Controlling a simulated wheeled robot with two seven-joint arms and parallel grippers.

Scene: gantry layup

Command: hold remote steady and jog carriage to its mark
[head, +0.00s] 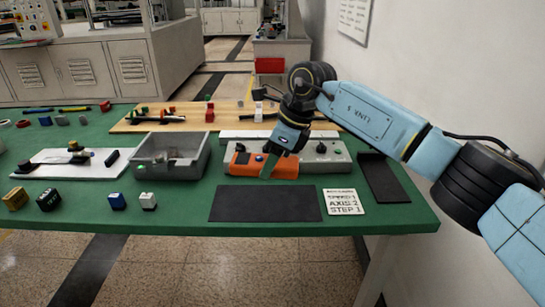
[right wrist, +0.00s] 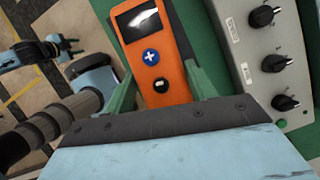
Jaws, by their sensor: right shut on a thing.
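The orange remote (head: 285,165) lies in front of the grey control box at the right of the green table. In the right wrist view the remote (right wrist: 160,60) shows a dark screen, a blue plus button and a black button. My right gripper (head: 268,165) reaches down to it, and in the right wrist view its green fingers stand on both sides of the remote's lower end, shut on it. In the right wrist view my left gripper (right wrist: 62,46) is small at the far left; its jaws are unclear. I cannot pick out the carriage or its mark for certain.
The grey control box (head: 322,158) has several black knobs. A white card (head: 343,201) reads AXIS 2, STEP 1, beside a dark mat (head: 265,203). A dark tray (head: 383,178) lies right. A grey bin (head: 140,171) and wooden board (head: 235,118) stand left and behind.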

